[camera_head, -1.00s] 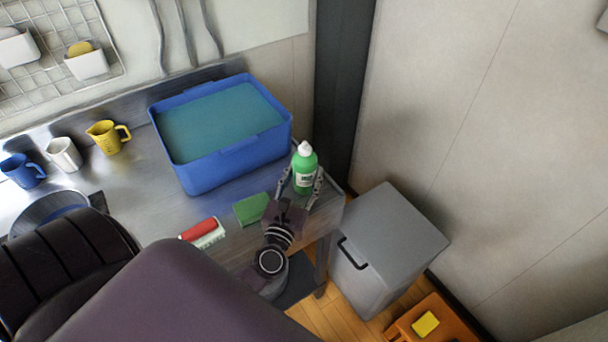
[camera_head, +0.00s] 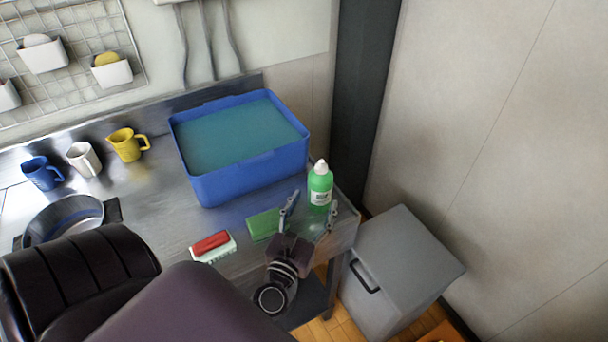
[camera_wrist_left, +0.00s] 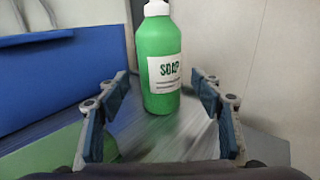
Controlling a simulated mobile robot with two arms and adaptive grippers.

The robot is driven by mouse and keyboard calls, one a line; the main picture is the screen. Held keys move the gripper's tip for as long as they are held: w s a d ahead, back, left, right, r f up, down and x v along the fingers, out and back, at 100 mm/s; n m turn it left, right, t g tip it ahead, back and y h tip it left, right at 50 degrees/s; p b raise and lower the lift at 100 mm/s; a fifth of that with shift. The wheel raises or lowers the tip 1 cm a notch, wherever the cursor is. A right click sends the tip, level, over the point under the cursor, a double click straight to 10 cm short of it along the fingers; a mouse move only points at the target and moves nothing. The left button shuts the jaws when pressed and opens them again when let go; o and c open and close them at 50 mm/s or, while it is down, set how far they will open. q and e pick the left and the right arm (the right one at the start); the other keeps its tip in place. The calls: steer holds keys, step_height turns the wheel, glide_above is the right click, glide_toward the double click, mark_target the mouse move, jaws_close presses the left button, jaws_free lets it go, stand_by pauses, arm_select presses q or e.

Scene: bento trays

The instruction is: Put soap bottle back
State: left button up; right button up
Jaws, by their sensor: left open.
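The green soap bottle (camera_head: 320,186) with a white cap stands upright on the metal counter, near its right end and beside the blue tub. In the left wrist view the bottle (camera_wrist_left: 161,62) stands just beyond the fingertips, its SOAP label facing the camera. My left gripper (camera_head: 311,209) is open and empty, on the near side of the bottle. In the left wrist view its two fingers (camera_wrist_left: 162,108) are spread wide with clear counter between them. My right gripper is not in view.
A blue tub (camera_head: 250,177) of water stands behind left. A green sponge (camera_head: 263,224) and a red-and-white brush (camera_head: 212,246) lie left of my gripper. Cups (camera_head: 127,145) and a pan (camera_head: 65,218) are further left. A grey bin (camera_head: 408,268) stands right, below the counter.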

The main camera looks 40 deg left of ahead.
arm_select(q)
steer(key=b+v, duration=0.1)
steer(key=v, duration=0.5)
steer(key=shift+s+f+b, duration=0.1)
steer(key=shift+f+b, duration=0.05)
steer(key=shift+b, duration=0.25)
steer(key=shift+s+d, duration=0.3)
steer(key=shift+s, duration=0.35)
